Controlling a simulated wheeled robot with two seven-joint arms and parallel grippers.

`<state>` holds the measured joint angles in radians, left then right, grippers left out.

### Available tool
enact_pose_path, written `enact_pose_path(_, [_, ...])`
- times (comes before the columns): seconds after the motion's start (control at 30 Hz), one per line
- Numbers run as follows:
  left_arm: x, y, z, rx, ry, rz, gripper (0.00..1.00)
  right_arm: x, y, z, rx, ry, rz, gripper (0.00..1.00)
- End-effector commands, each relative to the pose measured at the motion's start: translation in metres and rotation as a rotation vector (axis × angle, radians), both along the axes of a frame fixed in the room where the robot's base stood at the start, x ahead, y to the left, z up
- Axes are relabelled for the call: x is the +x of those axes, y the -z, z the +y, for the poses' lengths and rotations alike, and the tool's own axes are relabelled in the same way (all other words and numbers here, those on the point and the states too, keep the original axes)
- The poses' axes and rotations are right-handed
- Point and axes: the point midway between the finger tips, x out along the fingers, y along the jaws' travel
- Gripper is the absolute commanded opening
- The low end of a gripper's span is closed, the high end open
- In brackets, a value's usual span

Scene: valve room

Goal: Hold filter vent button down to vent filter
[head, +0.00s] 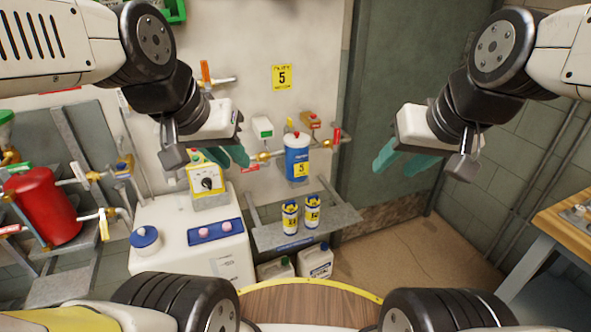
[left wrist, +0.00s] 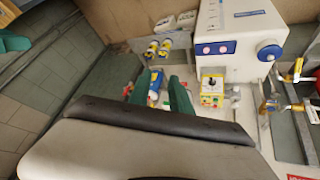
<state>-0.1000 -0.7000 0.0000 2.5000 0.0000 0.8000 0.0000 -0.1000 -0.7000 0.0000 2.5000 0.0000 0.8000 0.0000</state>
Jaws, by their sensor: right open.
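My right gripper (head: 401,160) is open and empty, right of the canister and in front of the dark door.
A white cabinet (head: 175,264) with a blue button panel and a yellow dial box (head: 207,183) stands left. Two yellow-blue cans (head: 290,217) stand on the grey shelf (head: 338,219) below. A red tank (head: 42,206) with pipes is far left. A wooden bench (head: 575,226) is at right.

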Motion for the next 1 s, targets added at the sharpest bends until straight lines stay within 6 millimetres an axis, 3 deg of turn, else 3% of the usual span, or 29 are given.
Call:
enact_pose_path(0.03, [0.0000,0.0000,0.0000,0.000,0.000,0.000,0.12,0.0000,0.0000,0.0000,0.000,0.000,0.000,0.43])
enact_pose_path(0.1, [0.0000,0.0000,0.0000,0.000,0.000,0.000,0.00,0.0000,0.0000,0.0000,0.000,0.000,0.000,0.43])
enact_pose_path(1.0, [0.0000,0.0000,0.0000,0.000,0.000,0.000,0.00,0.0000,0.0000,0.0000,0.000,0.000,0.000,0.43])
